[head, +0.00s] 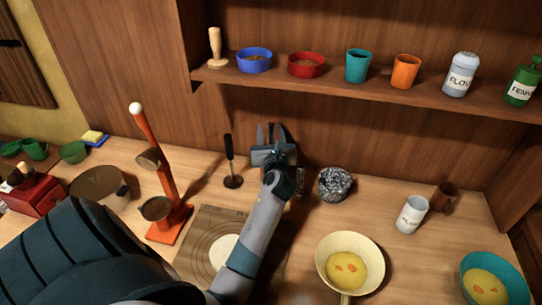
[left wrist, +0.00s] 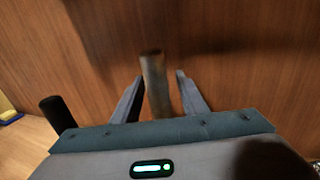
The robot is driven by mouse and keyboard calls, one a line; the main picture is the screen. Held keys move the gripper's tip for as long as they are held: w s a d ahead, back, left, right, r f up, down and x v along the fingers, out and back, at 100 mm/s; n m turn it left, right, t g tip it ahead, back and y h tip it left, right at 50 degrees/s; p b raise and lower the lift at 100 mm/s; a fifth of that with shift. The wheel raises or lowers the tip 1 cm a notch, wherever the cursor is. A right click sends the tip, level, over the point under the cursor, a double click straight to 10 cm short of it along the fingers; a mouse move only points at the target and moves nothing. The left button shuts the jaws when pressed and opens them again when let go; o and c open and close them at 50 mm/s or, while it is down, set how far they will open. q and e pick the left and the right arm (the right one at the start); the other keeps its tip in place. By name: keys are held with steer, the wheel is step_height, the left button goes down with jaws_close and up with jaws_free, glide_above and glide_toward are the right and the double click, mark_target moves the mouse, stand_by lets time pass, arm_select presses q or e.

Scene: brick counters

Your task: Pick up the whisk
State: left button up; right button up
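An upright brownish-grey handle (left wrist: 156,85), which looks like the whisk's, stands between the fingers of my left gripper (left wrist: 158,88) in the left wrist view. A gap shows on each side of it, so the fingers are open around it and not closed on it. In the head view my left gripper (head: 270,133) is at the back of the counter, near the wooden back wall. My wrist and gripper hide most of the whisk there; a bit of metal (head: 300,181) shows beside my wrist. My right gripper is not in view.
A black-handled utensil (head: 231,160) stands just left of the gripper. An orange stand (head: 165,185) is further left. A shelf (head: 380,95) with bowls and cups overhangs the back. A pan (head: 322,250) is in front.

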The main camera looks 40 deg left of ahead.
arm_select(q)
steer(key=shift+r, duration=0.1)
stand_by(0.3)
jaws_close()
